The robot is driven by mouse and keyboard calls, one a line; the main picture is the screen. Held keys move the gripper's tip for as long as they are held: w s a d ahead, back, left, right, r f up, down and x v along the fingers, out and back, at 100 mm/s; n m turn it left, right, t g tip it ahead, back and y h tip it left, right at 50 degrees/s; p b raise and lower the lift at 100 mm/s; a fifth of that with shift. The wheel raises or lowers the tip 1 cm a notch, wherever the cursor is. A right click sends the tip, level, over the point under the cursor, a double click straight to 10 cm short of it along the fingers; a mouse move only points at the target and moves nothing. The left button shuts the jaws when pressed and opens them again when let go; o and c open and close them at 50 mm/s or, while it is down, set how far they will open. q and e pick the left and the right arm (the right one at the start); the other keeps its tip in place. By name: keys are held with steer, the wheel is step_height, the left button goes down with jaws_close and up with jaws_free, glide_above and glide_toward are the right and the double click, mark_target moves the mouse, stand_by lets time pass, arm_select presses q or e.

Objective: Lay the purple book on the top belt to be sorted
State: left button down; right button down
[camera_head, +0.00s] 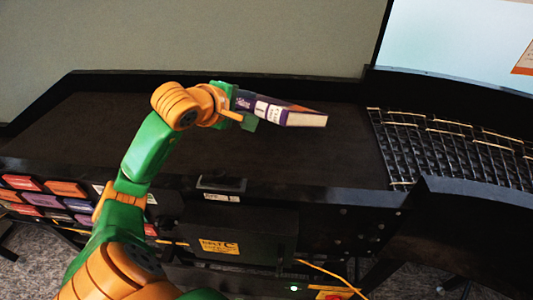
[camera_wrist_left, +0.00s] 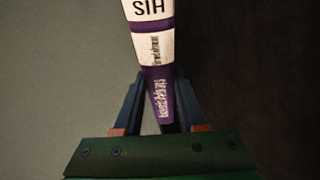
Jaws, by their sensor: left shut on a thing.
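The purple book (camera_head: 285,112) has a purple spine with white labels and pale page edges. My left gripper (camera_head: 246,108) is shut on one end of it and holds it over the dark top belt (camera_head: 290,160). The book points to the right, roughly level in the head view. I cannot tell how far it is above the belt. In the left wrist view the book's spine (camera_wrist_left: 158,85) runs up from between the fingers of my left gripper (camera_wrist_left: 157,110). My right gripper is not in view.
A black roller section (camera_head: 440,150) with yellowish bands adjoins the belt on the right. A rack of several books (camera_head: 45,198) is at the lower left. A dark box with a yellow label (camera_head: 219,247) sits below the belt's front edge. The belt around the book looks clear.

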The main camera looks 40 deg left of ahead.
arm_select(q)
step_height(320, 180, down, 7)
steer(key=b, duration=0.5)
steer(key=shift+w+a+r, duration=0.2)
steer(key=shift+a, duration=0.1)
steer(key=c, duration=0.6)
jaws_free()
steer(key=shift+c, duration=0.2)
steer(key=shift+s, duration=0.1)
steer(key=b+v, duration=0.2)
steer(key=v, duration=0.6)
